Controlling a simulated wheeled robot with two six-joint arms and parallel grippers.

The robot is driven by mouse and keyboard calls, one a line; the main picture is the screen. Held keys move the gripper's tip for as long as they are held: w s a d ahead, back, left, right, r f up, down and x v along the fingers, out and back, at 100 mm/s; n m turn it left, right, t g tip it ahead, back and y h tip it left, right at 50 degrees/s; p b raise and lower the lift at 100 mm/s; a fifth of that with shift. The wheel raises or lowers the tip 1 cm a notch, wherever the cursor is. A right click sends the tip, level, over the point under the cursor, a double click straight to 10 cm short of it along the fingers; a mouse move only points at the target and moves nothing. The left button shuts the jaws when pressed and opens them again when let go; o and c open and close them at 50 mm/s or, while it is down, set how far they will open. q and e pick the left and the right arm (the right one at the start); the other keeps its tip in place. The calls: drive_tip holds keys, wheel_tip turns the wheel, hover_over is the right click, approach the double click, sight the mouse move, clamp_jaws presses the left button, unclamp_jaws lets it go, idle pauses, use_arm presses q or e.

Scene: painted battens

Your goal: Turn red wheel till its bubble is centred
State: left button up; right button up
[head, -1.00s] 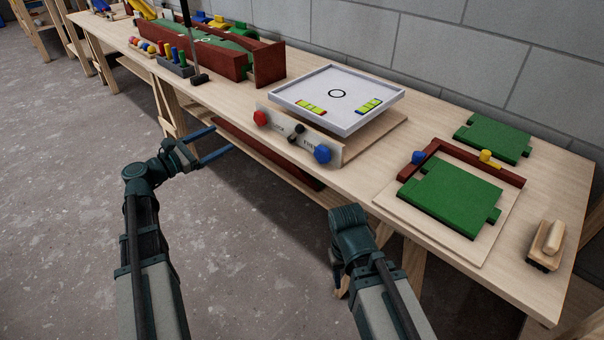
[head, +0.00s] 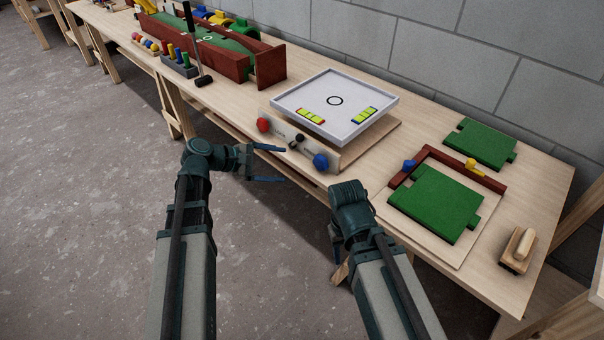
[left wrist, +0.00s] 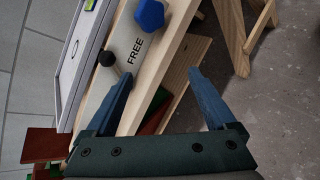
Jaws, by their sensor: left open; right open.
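The red wheel (head: 264,125) is on the left of a pale upright panel (head: 285,141), below a white tilting tray (head: 335,121). A blue wheel (head: 320,161) is on the panel's right, with a black knob (head: 300,138) between. Two yellow-green vials, left (head: 311,116) and right (head: 364,115), lie in the tray; their bubbles are too small to read. My left gripper (head: 284,164) is open and empty in front of the panel, apart from the wheels. The left wrist view shows the blue wheel (left wrist: 149,14), but not the red one. My right gripper (head: 337,245) is open, its fingers mostly hidden.
The bench (head: 420,130) carries a dark red trough (head: 230,65) and a rack of coloured pegs (head: 180,65) at left. The floor in front is clear.

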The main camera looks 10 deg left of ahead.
use_arm(q)
drive_tip(key=s+d+r+m+g+y+p, duration=0.3)
drive_tip(key=s+d+m+p, duration=0.5)
drive_tip(key=p, duration=0.3)
drive_tip(key=shift+s+d+r+m+g+y, duration=0.2)
drive_tip(key=shift+s+m+g+y, duration=0.6)
drive_tip(key=shift+g, duration=0.3)
drive_tip(key=shift+s, duration=0.1)
drive_tip(key=s+r+m+y+p, duration=0.3)
drive_tip(key=s+r+m+p, duration=0.1)
drive_tip(key=r+p, duration=0.4)
drive_tip(key=s+r+m+g+y+p, duration=0.1)
drive_tip(key=s+r+m+y+p, duration=0.3)
drive_tip(key=r+p, duration=0.4)
drive_tip(key=s+p, duration=0.1)
drive_tip(key=p, duration=0.2)
drive_tip(key=shift+r+m, duration=0.35)
drive_tip(key=shift+m, duration=0.05)
